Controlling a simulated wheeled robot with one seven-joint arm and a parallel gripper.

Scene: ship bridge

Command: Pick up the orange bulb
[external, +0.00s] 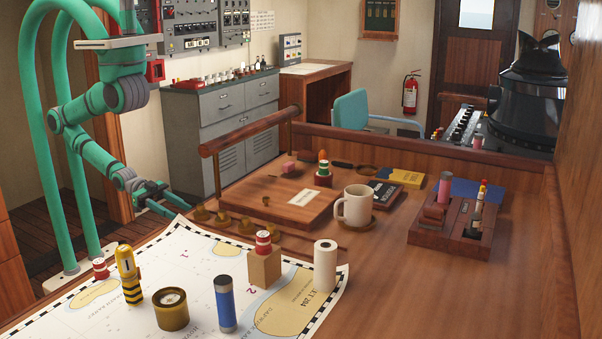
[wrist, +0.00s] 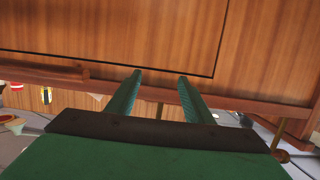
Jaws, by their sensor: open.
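A small orange rounded top (external: 323,155), which looks like the orange bulb, sits on a dark green and red-white piece (external: 323,175) at the back edge of the wooden board, in the middle of the external view. My gripper (external: 177,203) is at the left edge of the table, low and well to the left of the bulb. In the wrist view my gripper (wrist: 160,76) has its two green fingers apart with nothing between them, facing brown wood. I cannot make out the bulb in the wrist view.
Brass knobs (external: 220,216) stand by the board (external: 275,205) near my gripper. A wooden rail (external: 248,131) rises behind it. A white mug (external: 355,205) stands right of the board. The chart (external: 195,265) holds a yellow-black buoy (external: 128,270) and a paper roll (external: 325,265).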

